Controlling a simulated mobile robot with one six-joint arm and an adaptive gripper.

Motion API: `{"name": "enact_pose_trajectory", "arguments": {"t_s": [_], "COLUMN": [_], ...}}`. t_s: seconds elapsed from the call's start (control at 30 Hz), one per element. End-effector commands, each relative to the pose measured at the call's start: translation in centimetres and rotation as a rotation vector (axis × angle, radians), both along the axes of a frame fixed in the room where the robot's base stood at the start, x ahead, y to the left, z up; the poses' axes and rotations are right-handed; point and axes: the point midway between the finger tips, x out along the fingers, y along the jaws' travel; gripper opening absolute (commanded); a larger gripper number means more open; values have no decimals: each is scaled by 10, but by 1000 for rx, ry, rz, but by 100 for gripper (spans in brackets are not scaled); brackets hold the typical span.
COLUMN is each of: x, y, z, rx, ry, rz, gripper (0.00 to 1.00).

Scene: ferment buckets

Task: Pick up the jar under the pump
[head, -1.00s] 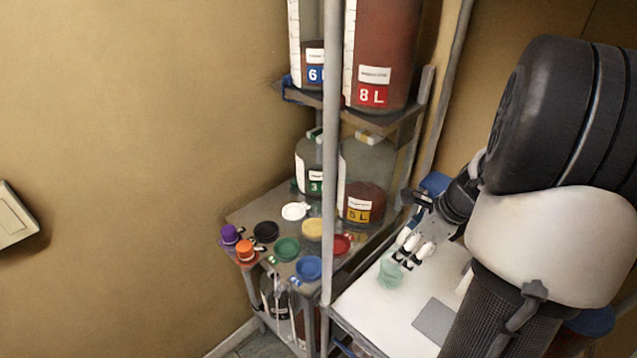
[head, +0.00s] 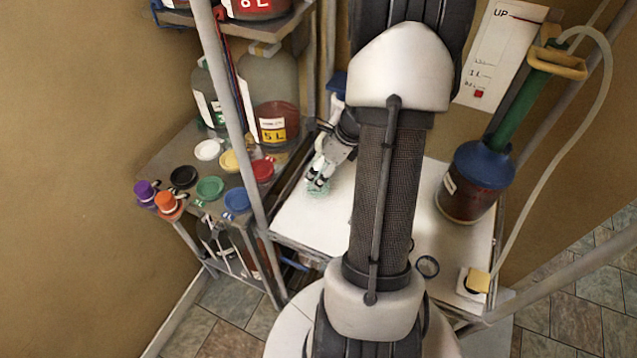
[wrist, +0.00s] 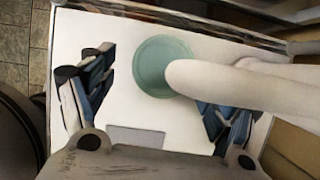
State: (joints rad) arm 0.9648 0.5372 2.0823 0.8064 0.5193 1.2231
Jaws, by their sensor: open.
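A pale green translucent jar (head: 318,186) stands on the white tabletop (head: 300,222), towards its left side. The wrist view shows the jar's round shape (wrist: 160,66) from above. My gripper (head: 322,172) is open and close to the jar in the head view. In the wrist view the open gripper (wrist: 155,100) has one finger left of the jar and one to its lower right, partly behind the spout.
A blue-lidded bucket (head: 466,190) of dark liquid with a green tube stands on the table's right. A black ring (head: 428,266) and a white-and-yellow block (head: 474,282) lie near the front right. Coloured lids (head: 236,200) cover the left shelf, beside a metal post (head: 228,110).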

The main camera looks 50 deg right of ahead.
Motion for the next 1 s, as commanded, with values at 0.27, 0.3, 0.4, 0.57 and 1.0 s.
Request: {"name": "enact_pose_trajectory", "arguments": {"t_s": [0.27, 0.3, 0.4, 0.57, 1.0], "x": [9, 11, 16, 17, 16], "y": [-2, -1, 0, 0, 0], "z": [-34, -40, -48, -48, -48], "rx": [2, 2, 1, -1, 0], "ry": [1, 2, 0, 0, 0], "rz": [1, 2, 1, 1, 1], "gripper": [80, 80, 80, 80, 56]}}
